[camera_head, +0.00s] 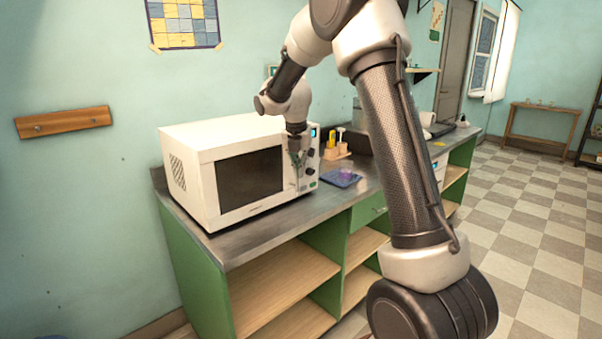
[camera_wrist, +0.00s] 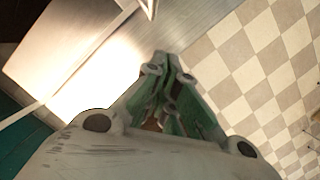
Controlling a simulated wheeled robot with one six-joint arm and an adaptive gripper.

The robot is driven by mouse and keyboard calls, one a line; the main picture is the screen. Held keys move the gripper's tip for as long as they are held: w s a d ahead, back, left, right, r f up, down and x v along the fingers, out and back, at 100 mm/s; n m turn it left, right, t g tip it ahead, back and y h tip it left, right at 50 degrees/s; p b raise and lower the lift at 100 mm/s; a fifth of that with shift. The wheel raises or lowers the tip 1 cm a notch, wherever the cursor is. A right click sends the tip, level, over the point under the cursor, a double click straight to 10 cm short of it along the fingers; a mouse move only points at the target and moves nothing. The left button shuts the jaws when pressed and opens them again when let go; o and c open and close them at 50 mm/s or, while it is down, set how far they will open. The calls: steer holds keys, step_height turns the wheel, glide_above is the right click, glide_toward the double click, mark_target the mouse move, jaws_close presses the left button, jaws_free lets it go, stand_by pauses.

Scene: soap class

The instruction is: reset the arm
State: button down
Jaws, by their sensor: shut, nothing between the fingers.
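My arm reaches up from the lower right in the head view and bends down in front of the white microwave (camera_head: 220,165). My gripper (camera_head: 299,182) hangs pointing down by the microwave's control panel, at the front of the counter. In the wrist view my gripper (camera_wrist: 163,60) has its fingers drawn together at the tips, with nothing held. From the head view I cannot tell whether it touches the microwave. The microwave door looks shut.
The grey counter (camera_head: 262,230) has green cabinets with open wooden shelves (camera_head: 280,285) below. A blue-purple mat (camera_head: 341,178) and yellow bottles (camera_head: 330,145) lie right of the microwave. The checkered floor (camera_head: 530,210) at right is clear. A wooden rack (camera_head: 62,122) hangs on the wall.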

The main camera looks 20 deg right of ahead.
steer(key=d+v, duration=0.1)
steer(key=v, duration=0.7)
steer(key=s+r+m+t+y, duration=0.1)
steer(key=s+m+t, duration=0.1)
steer(key=s+m, duration=2.6)
steer(key=s+a, duration=0.1)
steer(key=s, duration=0.8)
steer(key=shift+r+y, duration=0.2)
steer(key=shift+y, duration=0.2)
steer(key=shift+d, duration=0.1)
